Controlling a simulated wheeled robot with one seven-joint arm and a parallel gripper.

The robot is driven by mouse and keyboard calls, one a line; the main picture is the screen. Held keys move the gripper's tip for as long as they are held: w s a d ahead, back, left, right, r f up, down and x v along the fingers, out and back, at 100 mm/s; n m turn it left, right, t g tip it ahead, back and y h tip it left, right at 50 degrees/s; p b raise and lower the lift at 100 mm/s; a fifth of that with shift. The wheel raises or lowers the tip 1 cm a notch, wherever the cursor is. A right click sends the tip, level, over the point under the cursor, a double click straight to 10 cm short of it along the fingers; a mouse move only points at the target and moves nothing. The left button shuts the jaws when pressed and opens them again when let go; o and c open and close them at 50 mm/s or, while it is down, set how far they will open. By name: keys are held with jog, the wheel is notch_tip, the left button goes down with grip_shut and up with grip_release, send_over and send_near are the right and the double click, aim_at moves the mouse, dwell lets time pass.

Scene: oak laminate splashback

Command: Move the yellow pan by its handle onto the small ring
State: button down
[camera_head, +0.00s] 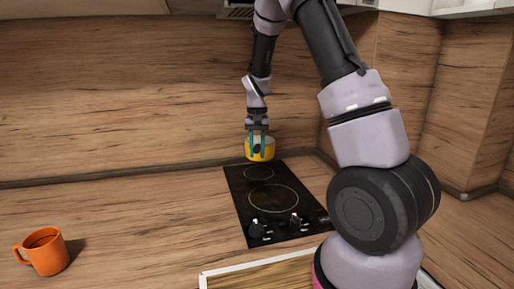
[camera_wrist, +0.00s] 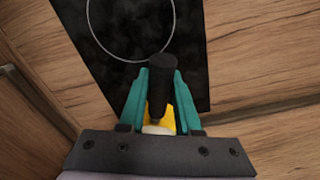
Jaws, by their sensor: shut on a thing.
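The yellow pan (camera_head: 265,153) shows at the back edge of the hob in the head view. My gripper (camera_head: 257,152) is in front of it, pointing down, with its teal fingers shut on the pan's dark handle. In the wrist view the black handle (camera_wrist: 161,88) lies between both fingers of my gripper (camera_wrist: 160,80), and a little of the yellow body shows below it. Most of the pan is hidden there. The small ring (camera_head: 259,180) is at the rear of the black hob (camera_head: 239,200), uncovered, just in front of the pan. I cannot tell the pan's exact height.
The large ring (camera_head: 273,212) is empty in front of the small one. Two knobs (camera_head: 257,228) sit at the hob's front. An orange mug (camera_head: 47,254) stands at the left. A wood-topped board (camera_head: 260,275) with a pale edge is at the front. The wooden splashback (camera_head: 130,90) rises behind.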

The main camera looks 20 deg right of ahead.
notch_tip(320, 180, down, 6)
dwell(0.9)
jog(key=shift+f, duration=0.55)
dwell(1.1)
jog(key=c, duration=0.5)
grip_release()
jog(key=shift+s, duration=0.2)
jog(key=shift+s+a, duration=0.4)
jog(key=shift+s, duration=0.65)
jog(key=shift+s+a, duration=0.4)
jog(key=shift+s, duration=0.6)
jog(key=shift+s+a, duration=0.4)
jog(key=shift+s, duration=0.65)
